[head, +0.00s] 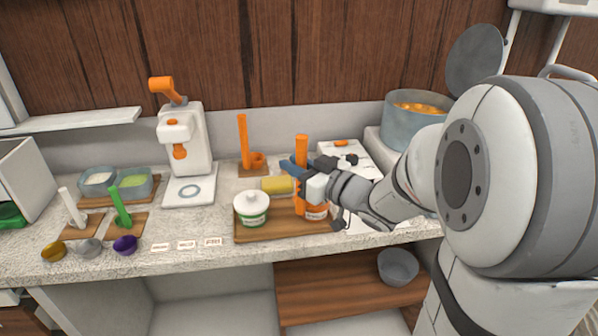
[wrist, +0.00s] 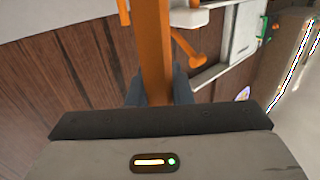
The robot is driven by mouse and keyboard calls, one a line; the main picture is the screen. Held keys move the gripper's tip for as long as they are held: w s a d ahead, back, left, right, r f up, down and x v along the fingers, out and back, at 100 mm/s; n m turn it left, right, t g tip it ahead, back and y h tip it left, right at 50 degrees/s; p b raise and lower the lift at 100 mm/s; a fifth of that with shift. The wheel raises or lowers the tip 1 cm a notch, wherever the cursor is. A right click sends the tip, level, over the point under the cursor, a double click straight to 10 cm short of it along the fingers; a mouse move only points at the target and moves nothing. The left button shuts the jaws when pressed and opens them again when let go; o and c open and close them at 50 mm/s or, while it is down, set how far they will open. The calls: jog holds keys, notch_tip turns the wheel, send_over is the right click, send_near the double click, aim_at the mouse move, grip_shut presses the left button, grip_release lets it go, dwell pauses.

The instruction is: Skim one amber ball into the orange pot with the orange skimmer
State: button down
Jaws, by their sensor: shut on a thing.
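My gripper (head: 300,178) is shut on an upright orange handle (head: 301,148), which looks like the orange skimmer's. In the wrist view the same handle (wrist: 153,50) runs up between the fingers. Its lower end is hard to make out behind my gripper. The orange pot (head: 316,211), with a pale label, stands just below my gripper on a wooden board and is partly hidden. Amber balls (head: 418,107) show in the large grey pot (head: 400,130) at the back right. Single balls are too small to tell apart.
Another orange upright tool (head: 243,142) stands behind. A white press (head: 182,145) is further left. A raised dark lid (head: 475,60) stands by the grey pot. My arm covers the right side.

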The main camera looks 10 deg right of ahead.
aim_at(304, 154)
jog(key=shift+s, duration=0.15)
jog(key=shift+r, duration=0.1)
notch_tip(304, 154, up, 4)
jog(key=p, duration=0.3)
dwell(0.3)
jog(key=shift+a, duration=0.1)
